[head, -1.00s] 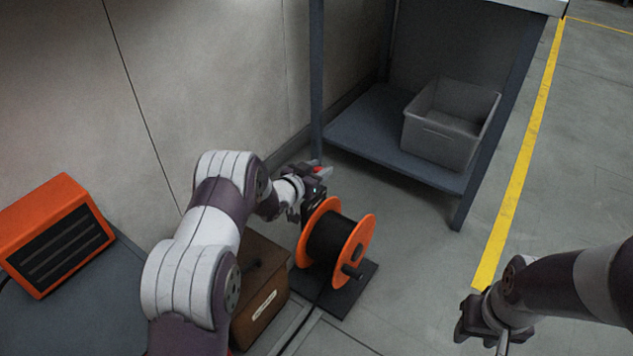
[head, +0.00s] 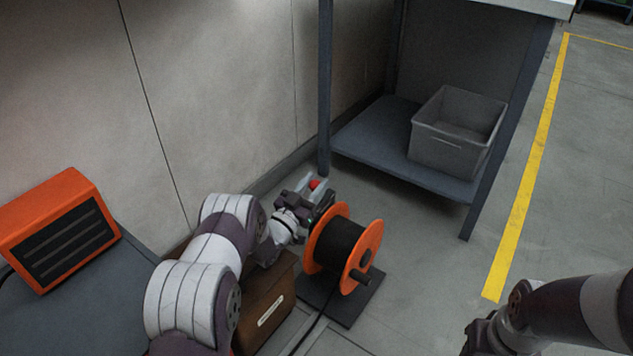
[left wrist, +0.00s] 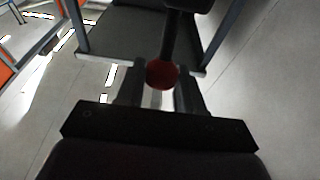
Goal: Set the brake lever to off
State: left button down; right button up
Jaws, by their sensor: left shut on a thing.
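The brake lever's red knob (head: 314,184) shows just behind the cable spool (head: 343,250), which has orange flanges and black cable. My left gripper (head: 312,188) reaches over the spool's far left side and is shut on the knob. In the left wrist view the red knob (left wrist: 162,74) sits between the two fingers, with a dark rod running up from it. The lever's base and any off mark are hidden. My right gripper (head: 482,338) is at the bottom right, cut by the frame edge, away from the lever; its jaws are unclear.
A brown box (head: 268,310) stands left of the spool, below my left arm. A grey bench with a lower shelf (head: 375,160) and a grey bin (head: 455,150) is behind. An orange unit (head: 60,230) is at the far left. The floor at right is clear.

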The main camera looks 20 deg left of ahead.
pick_arm(q)
jog(key=shift+s+f, duration=0.2)
jog(key=shift+f, duration=0.2)
jog(key=c, duration=0.8)
grip_release()
jog(key=shift+r, duration=0.1)
jog(key=shift+r, duration=0.25)
notch_tip(320, 180, up, 4)
jog(key=p, duration=0.3)
jog(key=shift+f, duration=0.2)
jog(key=s+d+r+p, duration=0.1)
jog(key=d+r+p, duration=0.1)
jog(key=d, duration=0.1)
jog(key=d+r+p, duration=0.2)
jog(key=d, duration=0.2)
jog(key=s+d+r+p, duration=0.1)
jog(key=d+r+p, duration=0.1)
jog(key=d, duration=0.2)
jog(key=shift+s+d+r+p, duration=0.15)
jog(key=shift+s+r+p, duration=0.2)
jog(key=shift+r, duration=0.05)
